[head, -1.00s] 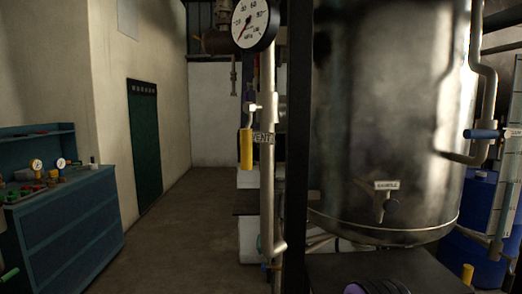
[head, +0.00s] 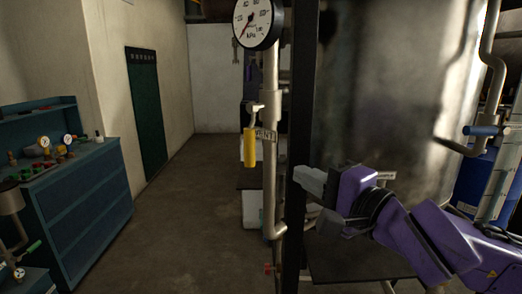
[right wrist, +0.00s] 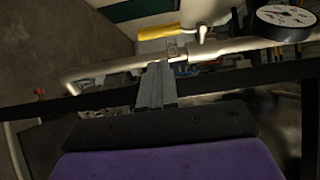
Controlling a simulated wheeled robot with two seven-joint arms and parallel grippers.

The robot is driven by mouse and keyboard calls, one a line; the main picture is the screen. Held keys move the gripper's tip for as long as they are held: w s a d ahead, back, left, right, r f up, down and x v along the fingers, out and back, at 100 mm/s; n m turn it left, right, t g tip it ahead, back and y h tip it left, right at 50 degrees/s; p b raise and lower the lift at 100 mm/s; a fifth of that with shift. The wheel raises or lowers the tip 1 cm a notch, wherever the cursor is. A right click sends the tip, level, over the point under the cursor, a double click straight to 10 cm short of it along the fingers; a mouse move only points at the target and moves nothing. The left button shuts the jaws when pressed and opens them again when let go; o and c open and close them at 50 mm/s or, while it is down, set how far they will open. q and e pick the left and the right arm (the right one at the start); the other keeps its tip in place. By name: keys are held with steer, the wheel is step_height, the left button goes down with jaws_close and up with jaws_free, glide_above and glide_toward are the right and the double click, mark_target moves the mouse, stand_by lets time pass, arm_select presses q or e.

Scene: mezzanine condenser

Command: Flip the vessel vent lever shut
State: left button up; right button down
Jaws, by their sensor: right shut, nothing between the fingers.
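The yellow vent lever (head: 250,147) hangs straight down beside the vertical pipe (head: 270,190), left of the VENT tag (head: 266,136). It also shows in the right wrist view (right wrist: 163,32), beyond the fingertips. My right gripper (head: 308,180) is shut and empty. In the head view it appears right of and lower than the lever, in front of the dark post (head: 299,110). In the right wrist view its shut fingers (right wrist: 157,80) point towards the pipe and lever, with no clear contact. My left gripper is not in view.
A round pressure gauge (head: 257,22) tops the pipe. The large steel vessel (head: 385,90) stands right of the post. A blue cabinet (head: 85,195) with gauges and fittings is at the left. The floor (head: 190,220) between is open.

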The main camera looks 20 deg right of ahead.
steer(key=p, duration=0.7)
glide_toward(253, 149)
steer(key=p+x, duration=0.1)
steer(key=x, duration=0.5)
steer(key=shift+w+p, duration=0.15)
steer(key=shift+p, duration=0.15)
steer(key=shift+w+a, duration=0.1)
steer(key=shift+w, duration=0.15)
